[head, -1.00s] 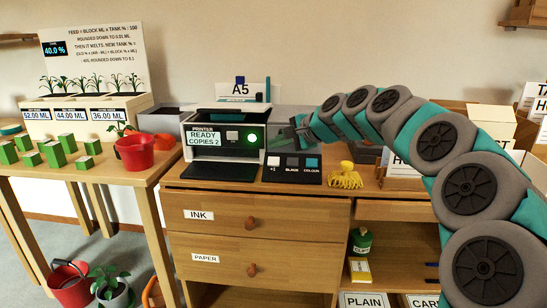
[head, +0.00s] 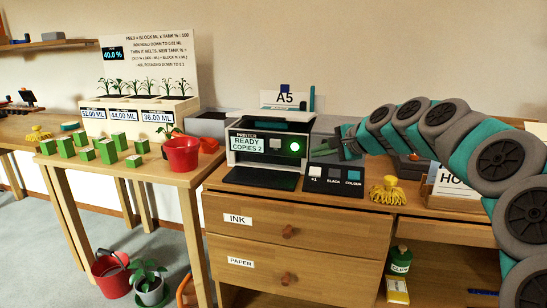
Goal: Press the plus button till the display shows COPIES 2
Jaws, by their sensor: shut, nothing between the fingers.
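The printer (head: 270,128) stands on the wooden cabinet, and its display (head: 250,143) reads READY, COPIES 2. A green light (head: 295,146) glows on its front. The dark button panel (head: 335,178) lies in front and to the right of it, with a grey button marked +1 (head: 317,171), a dark one marked BLACK and a blue one marked COLOUR. My gripper (head: 345,146) is shut and empty, above and behind the panel at the printer's right side. It appears apart from the buttons. Its fingertips are small and partly hard to make out.
A yellow brush-like thing (head: 387,190) sits right of the panel. Left, a table (head: 165,178) carries green blocks, a red pot (head: 181,154) and a planter. The cabinet has INK (head: 238,219) and PAPER (head: 240,263) drawers, both shut. Floor shows at lower left.

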